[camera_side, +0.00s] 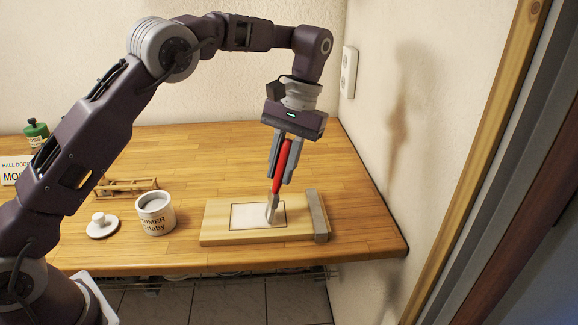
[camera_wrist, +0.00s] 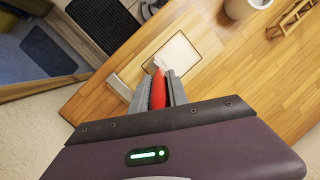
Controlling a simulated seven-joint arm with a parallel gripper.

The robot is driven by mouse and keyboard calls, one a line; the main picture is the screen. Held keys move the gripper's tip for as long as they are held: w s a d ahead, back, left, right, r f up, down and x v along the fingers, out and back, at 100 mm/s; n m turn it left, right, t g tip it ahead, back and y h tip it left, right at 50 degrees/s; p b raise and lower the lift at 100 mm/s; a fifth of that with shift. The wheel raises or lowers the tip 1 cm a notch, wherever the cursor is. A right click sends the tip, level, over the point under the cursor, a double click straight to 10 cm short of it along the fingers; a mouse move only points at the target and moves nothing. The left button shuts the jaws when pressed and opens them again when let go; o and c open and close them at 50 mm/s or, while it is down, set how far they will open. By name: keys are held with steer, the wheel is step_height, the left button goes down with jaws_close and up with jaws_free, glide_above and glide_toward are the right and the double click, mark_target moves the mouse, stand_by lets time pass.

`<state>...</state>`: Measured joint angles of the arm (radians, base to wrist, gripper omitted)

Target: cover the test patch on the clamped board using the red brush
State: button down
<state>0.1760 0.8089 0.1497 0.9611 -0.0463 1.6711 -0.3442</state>
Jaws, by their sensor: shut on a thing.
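My gripper (camera_side: 282,157) is shut on the red brush (camera_side: 281,168), holding it upright with a slight tilt, bristle end down. The brush handle also shows between my fingers in the wrist view (camera_wrist: 158,90). The clamped board (camera_side: 215,231) lies flat on the worktop with a grey clamp bar (camera_side: 317,215) across its right end. The test patch (camera_side: 250,216) is a pale, dark-outlined rectangle on the board. The brush's lower end is at the patch's right part; I cannot tell whether it touches. The patch looks white inside its outline, and the brush hides a bit of it.
A primer tub (camera_side: 155,216), open and grey inside, stands left of the board, with its white knobbed lid (camera_side: 102,226) beside it. A wooden rack (camera_side: 128,187) is behind. A green container (camera_side: 36,133) and a sign (camera_side: 14,170) stand far left. The wall rises close on the right.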

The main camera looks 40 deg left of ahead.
steer(key=shift+w+d, duration=0.4)
stand_by(1.3)
steer(key=shift+w+a, duration=1.3)
steer(key=shift+w, duration=0.05)
steer(key=shift+f, duration=0.1)
